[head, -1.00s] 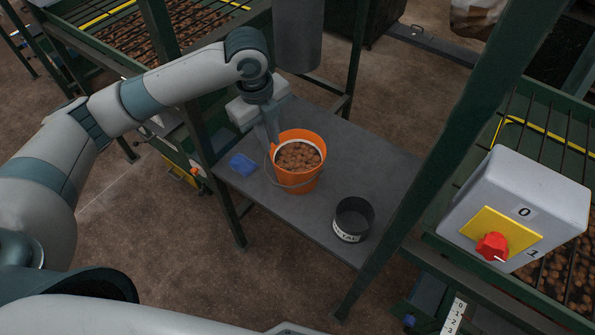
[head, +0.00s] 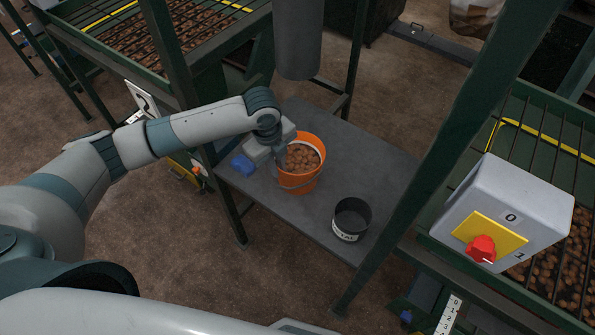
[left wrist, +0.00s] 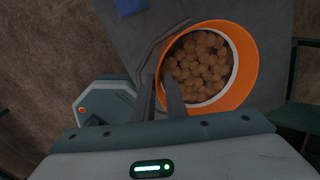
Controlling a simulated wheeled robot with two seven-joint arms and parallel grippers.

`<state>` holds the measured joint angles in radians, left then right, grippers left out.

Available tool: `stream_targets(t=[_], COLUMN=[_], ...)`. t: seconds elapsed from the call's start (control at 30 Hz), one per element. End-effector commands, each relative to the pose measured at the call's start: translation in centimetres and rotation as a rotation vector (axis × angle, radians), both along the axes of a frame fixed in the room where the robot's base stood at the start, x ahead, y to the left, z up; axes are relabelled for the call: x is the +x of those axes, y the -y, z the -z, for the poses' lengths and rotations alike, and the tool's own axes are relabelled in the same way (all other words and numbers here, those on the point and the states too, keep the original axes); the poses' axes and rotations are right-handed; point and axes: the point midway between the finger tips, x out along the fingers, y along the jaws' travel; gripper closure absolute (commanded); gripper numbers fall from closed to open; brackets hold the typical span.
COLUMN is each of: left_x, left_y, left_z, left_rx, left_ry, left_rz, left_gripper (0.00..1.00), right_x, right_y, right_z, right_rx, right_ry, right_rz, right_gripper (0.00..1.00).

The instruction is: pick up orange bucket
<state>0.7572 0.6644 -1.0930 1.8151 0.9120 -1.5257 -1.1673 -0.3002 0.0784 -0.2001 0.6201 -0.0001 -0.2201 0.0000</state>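The orange bucket (head: 307,180) stands upright on the grey table and holds many round brown items. It also shows in the left wrist view (left wrist: 240,80), with its white inner rim and contents seen from above. My left gripper (head: 279,160) is low at the bucket's left rim. In the left wrist view its two fingers (left wrist: 160,88) have a gap between them, one outside the bucket wall and one over the contents. The gripper looks open around the rim; contact with the wall cannot be told. My right gripper is in no view.
A dark pot (head: 352,218) with a white label stands on the grey table (head: 385,165), right of the bucket. A blue object (head: 243,165) lies left of it. Green posts (head: 425,165) frame the table, and a grey spout (head: 297,40) hangs above. A switch box (head: 510,215) is at the right.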

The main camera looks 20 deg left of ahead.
Motion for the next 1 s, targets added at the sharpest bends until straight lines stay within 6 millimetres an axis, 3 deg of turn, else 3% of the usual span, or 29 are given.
stream_targets(t=[0.3,0.7,1.0], left_x=[0.0,0.5,0.5], left_y=[0.1,0.7,0.8], left_z=[0.3,4.5,5.1], left_rx=[0.000,0.001,0.001], left_ry=[-0.002,-0.003,-0.001], left_rz=[-0.001,-0.002,0.000], left_gripper=[0.89,0.89,0.89], right_x=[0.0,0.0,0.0], right_y=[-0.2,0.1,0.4], right_z=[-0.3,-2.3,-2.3], right_rx=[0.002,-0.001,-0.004], right_ry=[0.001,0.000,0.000], right_rz=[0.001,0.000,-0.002], right_gripper=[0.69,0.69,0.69])
